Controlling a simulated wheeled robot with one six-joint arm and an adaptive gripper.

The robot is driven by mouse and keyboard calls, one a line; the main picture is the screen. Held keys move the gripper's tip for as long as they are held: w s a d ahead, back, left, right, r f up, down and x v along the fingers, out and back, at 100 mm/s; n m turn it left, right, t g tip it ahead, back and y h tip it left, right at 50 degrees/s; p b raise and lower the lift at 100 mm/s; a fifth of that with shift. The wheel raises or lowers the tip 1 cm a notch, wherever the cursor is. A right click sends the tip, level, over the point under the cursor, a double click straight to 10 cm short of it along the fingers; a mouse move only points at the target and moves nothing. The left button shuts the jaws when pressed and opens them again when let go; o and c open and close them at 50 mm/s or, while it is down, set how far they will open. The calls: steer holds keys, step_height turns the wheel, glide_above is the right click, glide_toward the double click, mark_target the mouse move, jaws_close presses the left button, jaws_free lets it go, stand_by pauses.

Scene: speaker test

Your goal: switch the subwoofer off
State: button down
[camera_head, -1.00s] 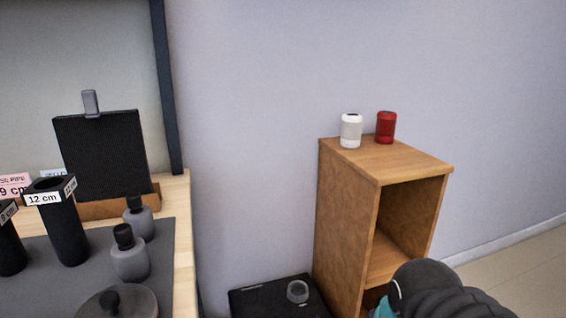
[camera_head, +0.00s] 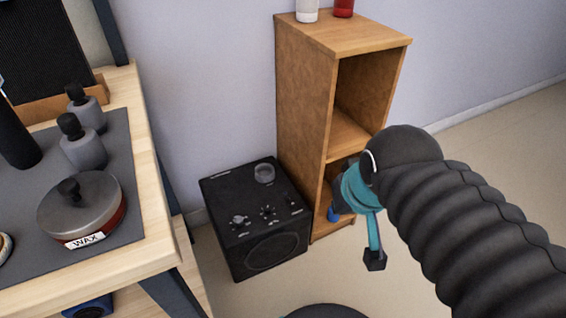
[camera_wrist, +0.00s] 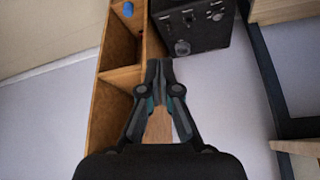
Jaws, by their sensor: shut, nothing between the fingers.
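The subwoofer (camera_head: 268,256) is a black box on the floor, left of the wooden shelf. Its top carries a round grey piece (camera_head: 263,173) at the back and a row of small controls (camera_head: 267,211) near the front, too small to read. The subwoofer (camera_wrist: 207,38) also shows at the top of the wrist view, with the round piece (camera_wrist: 181,47) on its near side. My gripper (camera_head: 374,261) hangs to the right of the subwoofer, apart from it. In the wrist view my gripper (camera_wrist: 159,66) is shut with its fingertips together and empty.
The wooden shelf (camera_head: 303,105) stands between wall and arm, with a white can (camera_head: 307,10) and a red can (camera_head: 344,7) on top. A blue thing (camera_head: 333,215) is low in it. A workbench (camera_head: 150,205) with bottles and a wax tin (camera_head: 85,213) is at left.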

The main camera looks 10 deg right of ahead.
steer(key=w+f+g+b, duration=0.1)
steer(key=w+f+g, duration=0.25)
steer(key=f, duration=0.25)
steer(key=n+t+y+b, duration=0.1)
steer(key=n+b, duration=0.2)
steer(key=n, duration=0.1)
glide_above(290, 198)
steer(key=s, duration=0.4)
step_height(290, 198, down, 16)
steer(key=shift+w+d+r, duration=0.2)
steer(key=shift+d, duration=0.25)
steer(key=shift+f, duration=0.1)
steer(key=x, duration=0.6)
steer(key=b+x, duration=0.1)
steer(key=x, duration=0.5)
steer(key=shift+s+d+f, duration=0.1)
steer(key=shift+s+f, duration=0.05)
steer(key=shift+f, duration=0.8)
